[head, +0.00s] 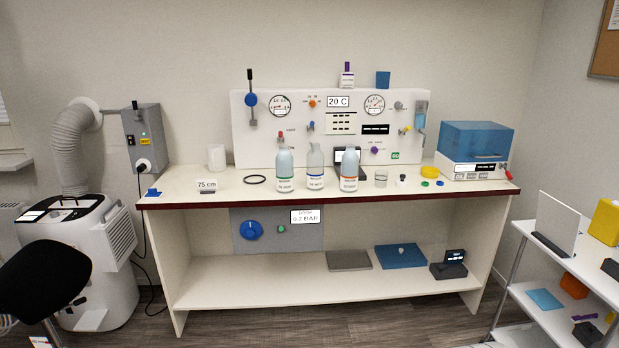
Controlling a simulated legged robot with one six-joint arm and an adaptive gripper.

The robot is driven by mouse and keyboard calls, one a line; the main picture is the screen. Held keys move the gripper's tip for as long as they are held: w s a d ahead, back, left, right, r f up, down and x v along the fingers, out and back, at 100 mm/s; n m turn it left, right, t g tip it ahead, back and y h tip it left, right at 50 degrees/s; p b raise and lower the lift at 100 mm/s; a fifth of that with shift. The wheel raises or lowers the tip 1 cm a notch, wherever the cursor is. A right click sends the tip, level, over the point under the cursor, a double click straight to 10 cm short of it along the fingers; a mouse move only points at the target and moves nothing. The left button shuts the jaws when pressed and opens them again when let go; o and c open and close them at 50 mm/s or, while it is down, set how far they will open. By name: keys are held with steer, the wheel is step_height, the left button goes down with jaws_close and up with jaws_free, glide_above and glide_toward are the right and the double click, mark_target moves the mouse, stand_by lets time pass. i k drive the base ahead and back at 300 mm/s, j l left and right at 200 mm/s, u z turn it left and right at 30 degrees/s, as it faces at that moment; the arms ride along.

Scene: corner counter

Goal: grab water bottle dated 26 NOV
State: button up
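Three bottles stand upright in a row on the counter top (225,187). The left bottle (285,162) has a label with a green band. The middle bottle (315,160) has a label with a blue band. The right bottle (349,164) has a label with an orange band. Each label carries dark print, too small here to read the date with certainty. My gripper is not in view, and nothing touches the bottles.
A white panel (250,145) with gauges and knobs stands behind the bottles. A black ring (255,179) lies left of them; a small glass (381,179) and a blue-lidded box (475,145) stand right. A black chair (45,280) is front left; floor (340,325) before the counter is clear.

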mark_target(284, 160)
steer(key=i+j, duration=0.15)
steer(key=i, duration=0.45)
steer(key=i+j, duration=0.15)
steer(key=i, duration=0.45)
steer(key=i+j, duration=0.15)
steer(key=i, duration=0.45)
steer(key=i+j, duration=0.15)
steer(key=i, duration=0.45)
steer(key=i+j, duration=0.15)
steer(key=i, duration=0.4)
